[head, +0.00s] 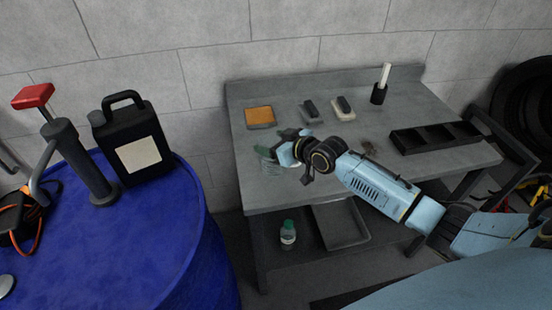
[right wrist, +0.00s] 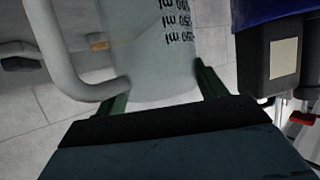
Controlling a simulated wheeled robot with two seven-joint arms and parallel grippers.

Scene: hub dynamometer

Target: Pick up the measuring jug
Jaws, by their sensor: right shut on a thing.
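The measuring jug (right wrist: 150,50) is a pale, see-through vessel with dark volume marks and a curved handle (right wrist: 65,70) at the left in the right wrist view. My right gripper (right wrist: 163,90) is shut on it, with one green finger on each side of the jug's body. In the head view my right gripper (head: 278,150) is over the left part of the grey workbench (head: 290,188). The jug is hard to make out there, and I cannot tell whether it touches the bench top. My left gripper is not in view.
On the bench are an orange-topped tray (head: 260,116), two small brush-like blocks (head: 343,108), a dark cup with a white stick (head: 378,94) and a black divided tray (head: 436,137). A blue drum (head: 150,245) with a black canister (head: 133,140) stands at the left.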

